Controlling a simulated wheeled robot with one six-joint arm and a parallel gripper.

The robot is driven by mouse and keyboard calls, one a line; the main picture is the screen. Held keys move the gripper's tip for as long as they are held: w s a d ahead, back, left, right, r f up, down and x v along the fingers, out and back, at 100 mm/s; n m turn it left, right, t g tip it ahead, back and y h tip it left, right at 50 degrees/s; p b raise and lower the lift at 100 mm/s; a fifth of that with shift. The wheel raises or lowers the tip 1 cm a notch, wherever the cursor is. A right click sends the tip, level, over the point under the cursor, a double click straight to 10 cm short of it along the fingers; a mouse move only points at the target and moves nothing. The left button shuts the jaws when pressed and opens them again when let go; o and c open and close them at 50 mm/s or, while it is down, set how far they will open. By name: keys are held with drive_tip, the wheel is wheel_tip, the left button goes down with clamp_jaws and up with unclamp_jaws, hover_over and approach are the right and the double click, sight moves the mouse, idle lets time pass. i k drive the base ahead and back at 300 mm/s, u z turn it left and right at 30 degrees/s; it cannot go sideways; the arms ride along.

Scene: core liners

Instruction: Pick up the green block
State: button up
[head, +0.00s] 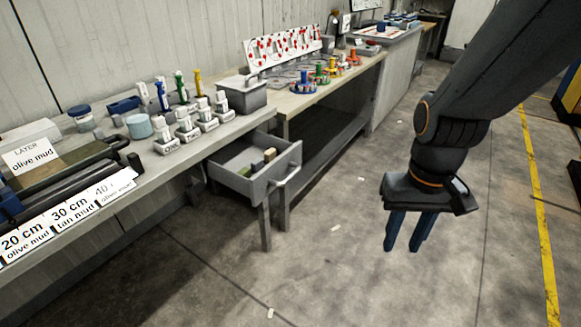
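An open grey drawer (232,179) under the bench holds a few small blocks. One looks olive green (257,166), one is tan (270,154), and one is darker (245,171). They are small here, so their exact colours are hard to tell. The olive-green one lies between the other two. My gripper (403,246) hangs in free air over the floor, to the right of the drawer and apart from it. Its blue fingers point down with a gap between them, and nothing shows between them.
The drawer has a raised front with a bar handle (286,175). The bench above carries labelled stands (187,132), a grey box (242,93), and core liners with a label strip (70,213). Another bench with coloured items (322,74) stands behind. The floor around my gripper is clear.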

sight(245, 172)
drive_tip(key=z, duration=0.15)
drive_tip(key=i, duration=0.75)
drive_tip(key=u, duration=2.6)
